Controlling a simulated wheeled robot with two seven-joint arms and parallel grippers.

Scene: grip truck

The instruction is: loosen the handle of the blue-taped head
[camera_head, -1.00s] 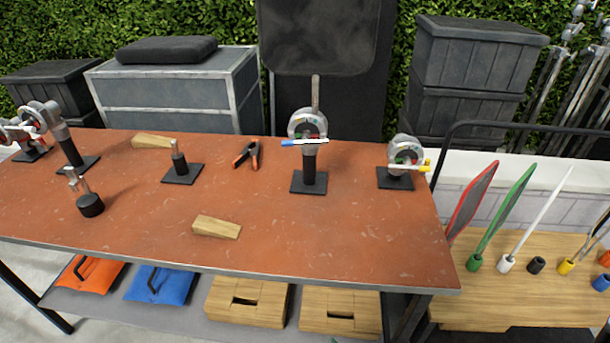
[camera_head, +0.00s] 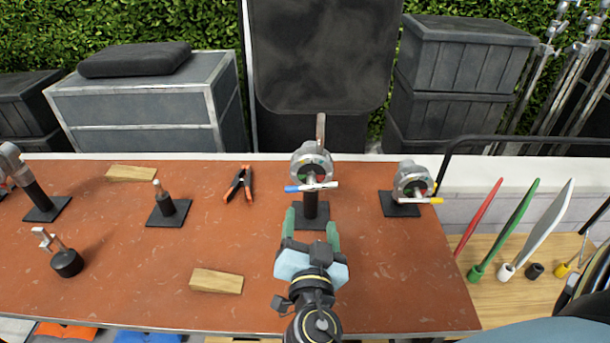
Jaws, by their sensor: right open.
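The blue-taped head (camera_head: 311,162) is a round silver grip head on a black post with a square black base, at the back middle of the red-brown table (camera_head: 120,262). Its handle (camera_head: 318,187) lies roughly level across the front, white with blue tape at its left end. My right gripper (camera_head: 312,222) has green fingers, open and apart, in front of and below the handle. The fingers appear on either side of the post in the picture; I see no contact with the handle. A second head (camera_head: 411,180) with a yellow-taped handle stands to the right. My left gripper is not in view.
An orange-black clamp (camera_head: 239,184) and a short post on a base (camera_head: 166,206) stand left of the head. A wooden wedge (camera_head: 216,281) lies left of my right arm. A flag panel (camera_head: 322,55) rises behind. The table's front right is clear.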

